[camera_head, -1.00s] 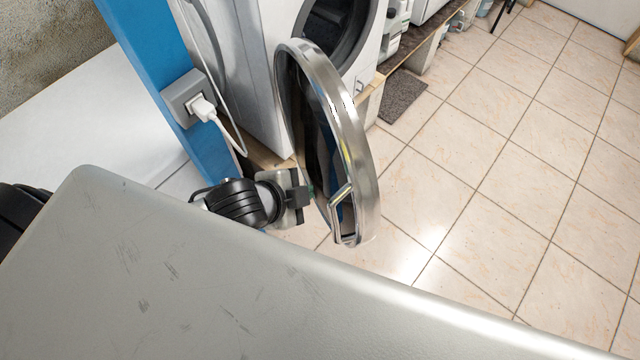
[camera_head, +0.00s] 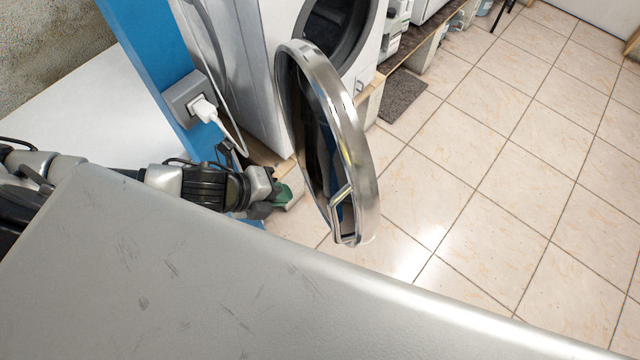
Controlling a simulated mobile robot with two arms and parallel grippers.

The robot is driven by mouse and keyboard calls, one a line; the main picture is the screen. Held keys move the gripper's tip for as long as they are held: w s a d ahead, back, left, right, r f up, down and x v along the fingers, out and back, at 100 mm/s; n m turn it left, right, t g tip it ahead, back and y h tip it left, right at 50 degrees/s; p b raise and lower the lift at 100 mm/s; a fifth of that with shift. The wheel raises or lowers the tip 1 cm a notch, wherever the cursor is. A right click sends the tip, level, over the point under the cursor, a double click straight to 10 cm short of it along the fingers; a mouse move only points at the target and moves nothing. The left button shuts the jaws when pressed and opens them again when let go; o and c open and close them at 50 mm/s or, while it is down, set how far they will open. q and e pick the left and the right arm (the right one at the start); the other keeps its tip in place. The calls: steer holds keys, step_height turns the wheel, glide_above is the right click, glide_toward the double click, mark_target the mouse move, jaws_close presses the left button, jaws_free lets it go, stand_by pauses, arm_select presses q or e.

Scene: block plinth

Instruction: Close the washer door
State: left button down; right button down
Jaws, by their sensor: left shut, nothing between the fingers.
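The washer door (camera_head: 357,150) is a round door with a shiny metal rim and dark glass, standing wide open. Its metal handle (camera_head: 340,212) is at the lower edge. The white washer (camera_head: 265,70) stands behind it, with its dark round opening (camera_head: 335,30) partly hidden by the door. My left gripper (camera_head: 283,194) is shut and empty, a little to the left of the door's lower part, with a visible gap between them. My right gripper is not in view.
A blue post (camera_head: 150,55) with a socket and white plug (camera_head: 204,110) stands left of the washer. A white surface (camera_head: 90,110) lies farther left. Tiled floor (camera_head: 480,190) to the right is clear, with a dark mat (camera_head: 403,100) by the shelf.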

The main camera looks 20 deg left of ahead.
mark_target(331, 189)
arm_select(q)
steer(key=w+d+f, duration=0.1)
steer(key=w+d+f+p, duration=0.1)
steer(key=w+d, duration=0.1)
steer(key=w+d+f, duration=0.1)
steer(key=w+d, duration=0.1)
steer(key=shift+w+d+f+p, duration=0.15)
steer(key=shift+d+f+p, duration=0.05)
steer(key=shift+f+p, duration=0.2)
steer(key=shift+w+d+f, duration=0.15)
steer(key=shift+w+d, duration=0.15)
steer(key=shift+d, duration=0.05)
